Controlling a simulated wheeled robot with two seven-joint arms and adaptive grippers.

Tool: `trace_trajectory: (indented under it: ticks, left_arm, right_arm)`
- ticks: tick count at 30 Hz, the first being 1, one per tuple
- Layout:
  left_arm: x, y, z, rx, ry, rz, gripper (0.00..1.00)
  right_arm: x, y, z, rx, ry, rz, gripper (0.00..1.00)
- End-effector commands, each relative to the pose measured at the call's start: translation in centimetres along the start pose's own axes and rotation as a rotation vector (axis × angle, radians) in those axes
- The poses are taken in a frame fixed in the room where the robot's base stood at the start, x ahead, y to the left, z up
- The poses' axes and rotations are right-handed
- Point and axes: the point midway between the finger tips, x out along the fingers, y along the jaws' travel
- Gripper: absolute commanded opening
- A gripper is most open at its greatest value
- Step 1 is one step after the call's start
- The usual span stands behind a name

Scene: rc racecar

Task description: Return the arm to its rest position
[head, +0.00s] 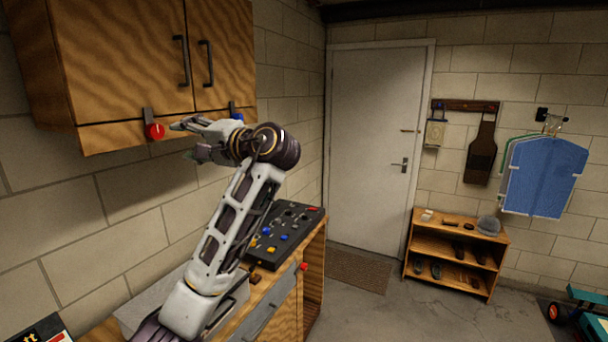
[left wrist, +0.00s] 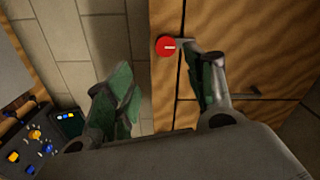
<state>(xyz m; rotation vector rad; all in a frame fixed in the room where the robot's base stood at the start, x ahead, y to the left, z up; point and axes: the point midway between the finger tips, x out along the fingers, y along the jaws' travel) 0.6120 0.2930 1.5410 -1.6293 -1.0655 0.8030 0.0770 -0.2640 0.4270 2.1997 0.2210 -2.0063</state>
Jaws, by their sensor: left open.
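My left arm rises from the lower left of the head view. Its gripper (head: 186,142) is raised just below the wooden wall cabinet (head: 130,65), with its fingers pointing left. The gripper is open and empty. In the left wrist view, the two greenish fingers of this gripper (left wrist: 160,75) stand wide apart. A round red knob (head: 154,131) on a grey bracket sits at the cabinet's lower edge, close to the fingertips. It also shows near the right fingertip in the left wrist view (left wrist: 166,46); whether they touch I cannot tell. My right gripper is not in view.
A blue knob (head: 238,117) sits behind my wrist at the cabinet's edge. A dark panel with coloured knobs (head: 287,226) lies on the wooden workbench (head: 312,255) below my arm. A door (head: 375,150), a shoe shelf (head: 455,263) and open floor are farther right.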

Motion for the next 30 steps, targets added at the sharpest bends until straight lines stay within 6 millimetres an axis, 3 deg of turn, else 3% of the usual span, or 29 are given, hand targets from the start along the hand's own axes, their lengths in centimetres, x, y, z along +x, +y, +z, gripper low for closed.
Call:
trace_trajectory:
  ticks: [5, 14, 30]
  left_arm:
    - [0.5, 3.2, 0.2, 0.011, 0.028, 0.05, 0.54]
    - [1.2, 11.4, 1.4, 0.03, 0.091, 0.191, 0.54]
    - [0.6, 25.4, 6.2, 0.035, 0.161, 0.469, 0.54]
  right_arm:
    - [0.0, 0.0, 0.0, 0.0, 0.0, 0.0, 0.0]
    - [0.0, -0.1, 0.0, 0.001, 0.0, -0.001, 0.0]
    - [0.0, -0.1, 0.0, 0.001, 0.0, -0.001, 0.0]
